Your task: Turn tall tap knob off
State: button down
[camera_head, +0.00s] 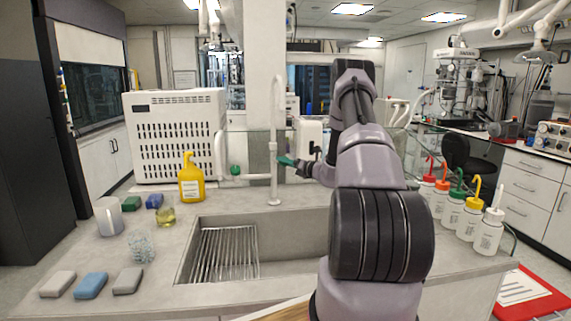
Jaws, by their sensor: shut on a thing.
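The tall tap (274,185) is a thin white upright pipe at the back edge of the sink, with its spout bent over at the top. A green knob (286,160) is at the right side of the tall tap, partly hidden by my gripper. My gripper (298,163) reaches in from the right and is shut on this green knob. The fingers are small and dark here, so the exact grip is hard to make out. Another green knob (235,169) is on a short white pipe to the left of the tall tap.
The sink (300,220) with a metal rack (226,252) lies in front. A yellow bottle (191,182), a mug (109,216) and sponges (90,285) stand left. Several wash bottles (489,232) stand right of my arm. A white perforated box (176,140) is behind.

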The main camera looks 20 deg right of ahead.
dwell(0.4)
jog(key=shift+c, duration=1.3)
grip_release()
jog(key=v, duration=1)
jog(key=shift+s, duration=0.4)
jog(key=shift+d, duration=0.15)
